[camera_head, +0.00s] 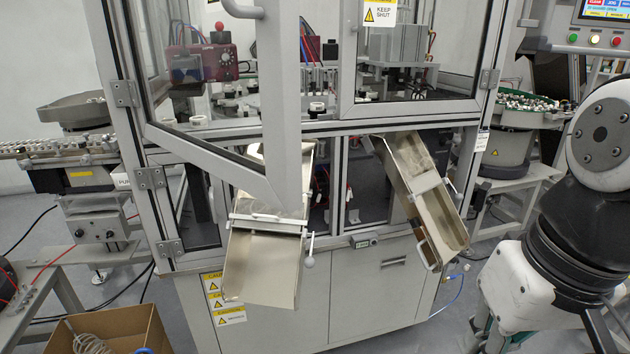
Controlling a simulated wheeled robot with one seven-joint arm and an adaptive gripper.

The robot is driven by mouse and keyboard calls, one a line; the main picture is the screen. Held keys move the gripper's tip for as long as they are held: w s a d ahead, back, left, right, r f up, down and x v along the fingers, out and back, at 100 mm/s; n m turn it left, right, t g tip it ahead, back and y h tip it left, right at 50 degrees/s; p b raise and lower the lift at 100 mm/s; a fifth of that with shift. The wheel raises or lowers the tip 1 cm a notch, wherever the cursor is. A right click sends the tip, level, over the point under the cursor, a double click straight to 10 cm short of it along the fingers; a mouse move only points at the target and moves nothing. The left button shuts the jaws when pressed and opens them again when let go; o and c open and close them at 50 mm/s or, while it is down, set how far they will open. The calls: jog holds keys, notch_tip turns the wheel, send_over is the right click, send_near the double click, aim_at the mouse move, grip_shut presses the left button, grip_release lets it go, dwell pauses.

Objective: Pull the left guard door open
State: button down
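The left guard door (279,100) is a grey aluminium frame with clear panes, hinged at its left side on the machine's corner post. It stands swung outward, its free edge towards me and its lower rail slanting out from the post. Its grey handle (243,11) shows at the top edge, on the free upright. The upper part of the door is cut off by the picture. The right guard door (412,108) sits flat in the machine frame with a "keep shut" label. My arm shows at the right; my gripper is out of view.
Two metal chutes, left (262,262) and right (437,212), stick out below the doors. A cardboard box (124,325) stands on the floor at lower left. A feeder bowl (75,109) is at left, another (520,117) at right. A control panel (597,24) hangs upper right.

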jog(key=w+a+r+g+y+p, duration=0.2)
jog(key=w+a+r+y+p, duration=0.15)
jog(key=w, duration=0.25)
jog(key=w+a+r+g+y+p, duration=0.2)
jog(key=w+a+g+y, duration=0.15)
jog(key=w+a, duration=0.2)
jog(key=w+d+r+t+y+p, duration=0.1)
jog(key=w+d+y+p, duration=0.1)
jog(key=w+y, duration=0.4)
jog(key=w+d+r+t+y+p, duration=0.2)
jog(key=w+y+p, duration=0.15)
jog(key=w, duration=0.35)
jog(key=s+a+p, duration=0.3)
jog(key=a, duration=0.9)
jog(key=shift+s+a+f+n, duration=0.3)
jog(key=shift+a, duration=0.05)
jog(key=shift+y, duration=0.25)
